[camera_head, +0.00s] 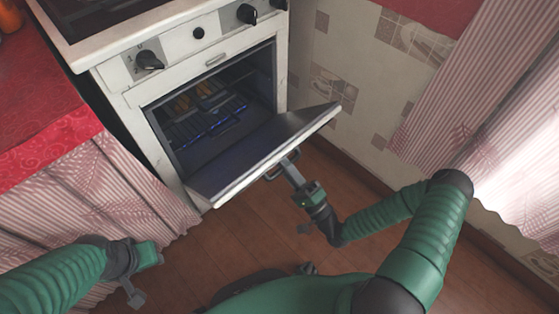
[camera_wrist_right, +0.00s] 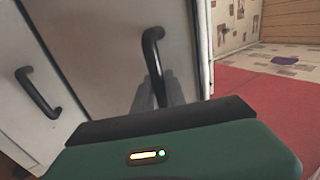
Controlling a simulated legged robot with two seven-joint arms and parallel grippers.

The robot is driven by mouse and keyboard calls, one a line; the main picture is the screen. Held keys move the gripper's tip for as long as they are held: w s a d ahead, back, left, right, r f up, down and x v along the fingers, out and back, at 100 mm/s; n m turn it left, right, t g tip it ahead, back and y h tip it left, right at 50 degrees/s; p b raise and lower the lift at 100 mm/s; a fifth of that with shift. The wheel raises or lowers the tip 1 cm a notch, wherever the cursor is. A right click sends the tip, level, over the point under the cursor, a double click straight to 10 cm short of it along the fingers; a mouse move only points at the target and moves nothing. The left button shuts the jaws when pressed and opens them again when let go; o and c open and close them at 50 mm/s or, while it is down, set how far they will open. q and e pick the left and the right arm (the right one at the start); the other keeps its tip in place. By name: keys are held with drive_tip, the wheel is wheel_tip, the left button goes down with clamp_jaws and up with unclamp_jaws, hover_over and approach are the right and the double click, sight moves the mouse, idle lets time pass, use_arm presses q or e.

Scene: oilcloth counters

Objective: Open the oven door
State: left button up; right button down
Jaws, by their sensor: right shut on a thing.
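The white oven (camera_head: 215,62) stands at the back, its door (camera_head: 265,150) tilted down and partly open, showing a dark interior with racks. My right gripper (camera_head: 288,168) is at the outer side of the door, shut on the door handle (camera_head: 276,172). In the right wrist view the dark curved handle (camera_wrist_right: 150,55) stands out from the white door (camera_wrist_right: 105,45), with the fingers (camera_wrist_right: 160,88) at it. My left gripper (camera_head: 136,282) hangs low at the left, away from the oven; its finger opening is unclear.
A red-covered counter (camera_head: 40,110) with a striped curtain stands left of the oven. A patterned wall (camera_head: 335,60) and striped curtain (camera_head: 480,90) are at the right. A second dark handle (camera_wrist_right: 38,93) shows on a white panel. Wooden floor (camera_head: 235,235) is clear before the door.

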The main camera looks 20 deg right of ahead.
drive_tip(key=shift+s+f, duration=0.2)
drive_tip(key=shift+f, duration=0.2)
drive_tip(key=c, duration=1.4)
unclamp_jaws()
drive_tip(key=shift+d, duration=0.1)
